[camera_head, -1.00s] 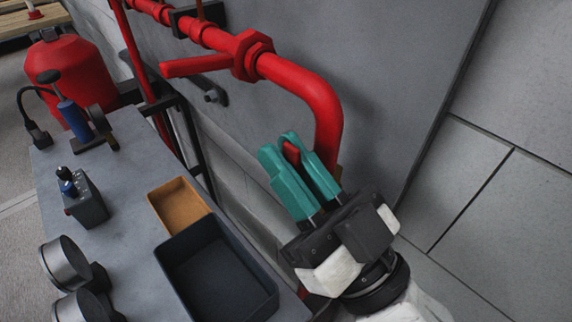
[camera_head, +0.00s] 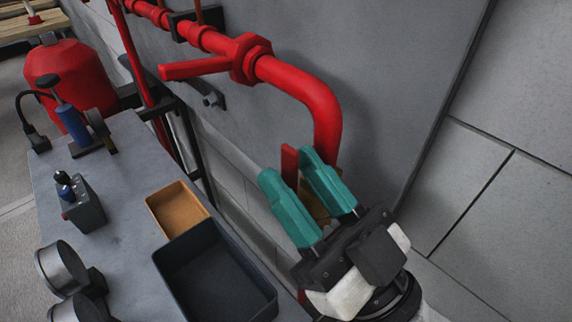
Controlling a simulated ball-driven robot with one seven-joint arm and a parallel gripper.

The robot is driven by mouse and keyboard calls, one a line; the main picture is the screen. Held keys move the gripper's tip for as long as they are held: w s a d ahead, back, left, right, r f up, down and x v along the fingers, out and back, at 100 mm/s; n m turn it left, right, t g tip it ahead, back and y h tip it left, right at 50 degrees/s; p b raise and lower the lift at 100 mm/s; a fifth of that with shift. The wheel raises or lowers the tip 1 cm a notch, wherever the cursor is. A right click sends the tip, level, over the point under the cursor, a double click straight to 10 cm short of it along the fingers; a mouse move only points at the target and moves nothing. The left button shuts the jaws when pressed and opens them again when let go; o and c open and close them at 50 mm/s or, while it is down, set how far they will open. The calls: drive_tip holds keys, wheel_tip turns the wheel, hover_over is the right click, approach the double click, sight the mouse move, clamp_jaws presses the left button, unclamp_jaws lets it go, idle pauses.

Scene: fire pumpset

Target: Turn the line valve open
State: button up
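The red pipe (camera_head: 305,88) runs along the grey panel and bends downward. A red lever (camera_head: 195,68) sticks out left from a hex-shaped red valve body (camera_head: 249,58), at an angle to the pipe. Lower down, by the pipe's downward end, a second red handle (camera_head: 289,160) stands upright, with a brass-coloured body (camera_head: 317,207) partly hidden behind my fingers. My gripper (camera_head: 287,164) has teal fingers spread apart, one on each side of this lower handle. A gap shows between them. I cannot tell which of the two is the line valve.
A grey bench (camera_head: 115,215) at left holds a dark tray (camera_head: 180,262), a brown tray (camera_head: 178,207), a control box (camera_head: 82,207), a blue pump-like tool (camera_head: 72,122) and gauges (camera_head: 62,266). A red tank (camera_head: 70,75) stands behind. The wall at right is clear.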

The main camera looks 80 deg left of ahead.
drive_tip(key=b+v, duration=0.1)
drive_tip(key=v, duration=0.8)
drive_tip(key=shift+b, duration=0.3)
